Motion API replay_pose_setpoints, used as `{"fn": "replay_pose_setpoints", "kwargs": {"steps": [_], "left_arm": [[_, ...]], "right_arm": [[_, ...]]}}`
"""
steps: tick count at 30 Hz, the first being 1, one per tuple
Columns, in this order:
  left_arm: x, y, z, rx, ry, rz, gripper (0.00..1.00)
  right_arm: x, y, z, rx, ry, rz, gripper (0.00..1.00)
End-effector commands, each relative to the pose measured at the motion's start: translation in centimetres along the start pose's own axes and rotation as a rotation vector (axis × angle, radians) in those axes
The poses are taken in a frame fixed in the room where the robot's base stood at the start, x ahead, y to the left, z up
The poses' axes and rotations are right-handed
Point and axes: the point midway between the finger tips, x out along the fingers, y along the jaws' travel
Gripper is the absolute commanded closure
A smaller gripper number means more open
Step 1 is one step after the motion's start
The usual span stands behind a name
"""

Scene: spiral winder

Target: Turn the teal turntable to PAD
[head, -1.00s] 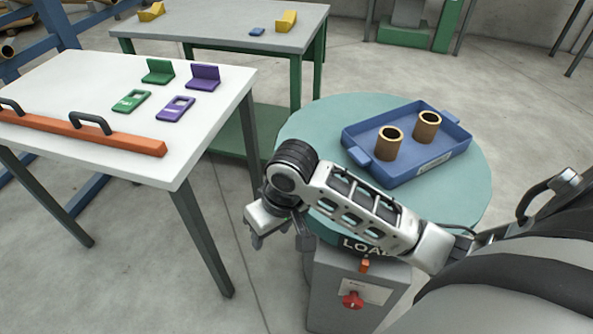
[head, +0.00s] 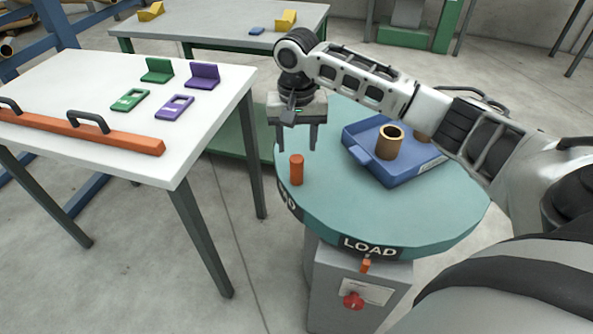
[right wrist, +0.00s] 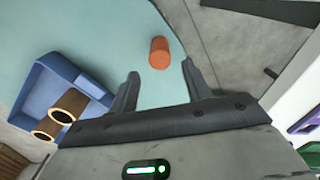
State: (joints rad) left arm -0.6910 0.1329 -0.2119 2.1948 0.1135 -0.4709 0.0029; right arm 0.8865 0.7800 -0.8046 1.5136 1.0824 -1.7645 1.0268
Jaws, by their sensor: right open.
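The round teal turntable (head: 330,210) sits on a grey pedestal. The word LOAD on its rim faces front, above the orange pointer (head: 366,265); another label, partly hidden, shows at its left rim. An orange upright peg (head: 297,170) stands near the turntable's left edge. My right gripper (head: 298,147) is open and empty, fingers pointing down, above and slightly behind the peg. In the right wrist view the peg (right wrist: 160,53) lies beyond the gap between the fingertips, not touched. My left gripper is not in view.
A white table (head: 150,150) at left holds green and purple parts and an orange bar with black handles. A second table (head: 225,28) stands behind. A red knob (head: 352,300) is on the pedestal front. Open floor lies between the white table and the turntable.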

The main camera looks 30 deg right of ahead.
Motion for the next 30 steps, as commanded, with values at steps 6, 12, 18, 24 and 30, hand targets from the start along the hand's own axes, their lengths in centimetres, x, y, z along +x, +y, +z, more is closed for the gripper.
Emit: {"fn": "replay_pose_setpoints", "kwargs": {"steps": [6,12,18,24,30], "left_arm": [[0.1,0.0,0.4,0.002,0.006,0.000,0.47],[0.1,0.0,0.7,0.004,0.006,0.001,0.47],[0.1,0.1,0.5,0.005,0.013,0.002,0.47],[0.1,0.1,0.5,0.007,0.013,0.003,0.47],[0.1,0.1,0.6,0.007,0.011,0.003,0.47]], "right_arm": [[5.0,0.0,0.1,0.000,-0.001,0.002,0.51],[7.9,-0.1,0.0,-0.002,0.000,0.000,0.51],[9.0,-0.1,0.0,-0.002,0.002,-0.001,0.51],[9.1,-0.1,0.0,-0.002,0.002,-0.001,0.51],[9.1,-0.1,0.0,-0.002,0.002,-0.001,0.88]]}}
